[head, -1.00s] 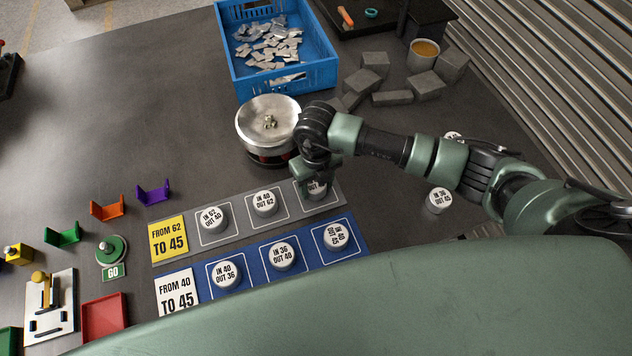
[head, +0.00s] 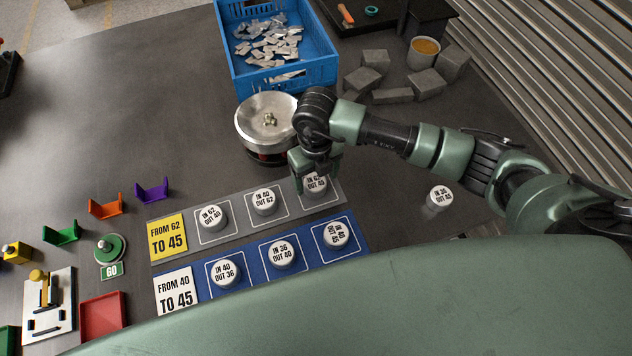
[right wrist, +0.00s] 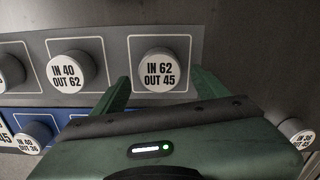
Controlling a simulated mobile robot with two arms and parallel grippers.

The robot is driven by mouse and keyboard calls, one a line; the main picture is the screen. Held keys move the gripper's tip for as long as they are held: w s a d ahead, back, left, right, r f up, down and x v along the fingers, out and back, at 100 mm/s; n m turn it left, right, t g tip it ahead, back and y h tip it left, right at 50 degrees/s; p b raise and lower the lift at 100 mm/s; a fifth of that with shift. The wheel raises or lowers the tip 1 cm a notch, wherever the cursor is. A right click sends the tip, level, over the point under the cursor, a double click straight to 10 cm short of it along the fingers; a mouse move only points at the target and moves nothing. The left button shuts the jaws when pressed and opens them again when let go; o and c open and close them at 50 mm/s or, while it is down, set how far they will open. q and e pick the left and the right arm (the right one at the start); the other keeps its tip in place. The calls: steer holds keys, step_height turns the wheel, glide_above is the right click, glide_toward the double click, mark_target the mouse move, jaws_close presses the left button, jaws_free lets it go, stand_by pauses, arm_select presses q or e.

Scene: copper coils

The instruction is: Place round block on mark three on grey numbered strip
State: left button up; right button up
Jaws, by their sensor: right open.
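The grey numbered strip (head: 240,232) has a yellow "FROM 62 TO 45" label (head: 168,239) at its left end and three outlined squares. A round white block marked "IN 62 OUT 45" (head: 316,186) stands in the third square. The right wrist view shows this block (right wrist: 160,70) upright inside the outline. My right gripper (head: 318,174) is open just above and beside it, with its fingertips apart and the block free ahead of them. Blocks "IN 62 OUT 40" (head: 212,218) and "IN 40 OUT 62" (head: 264,201) stand in the other two squares. My left gripper is out of view.
A blue strip (head: 308,270) with three round blocks lies in front. A loose block "IN 36 OUT 45" (head: 438,197) stands to the right.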

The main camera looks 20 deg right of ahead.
mark_target(316, 183)
step_height(316, 183, up, 9)
steer(key=b, duration=0.2)
steer(key=shift+r, duration=0.2)
stand_by(0.4)
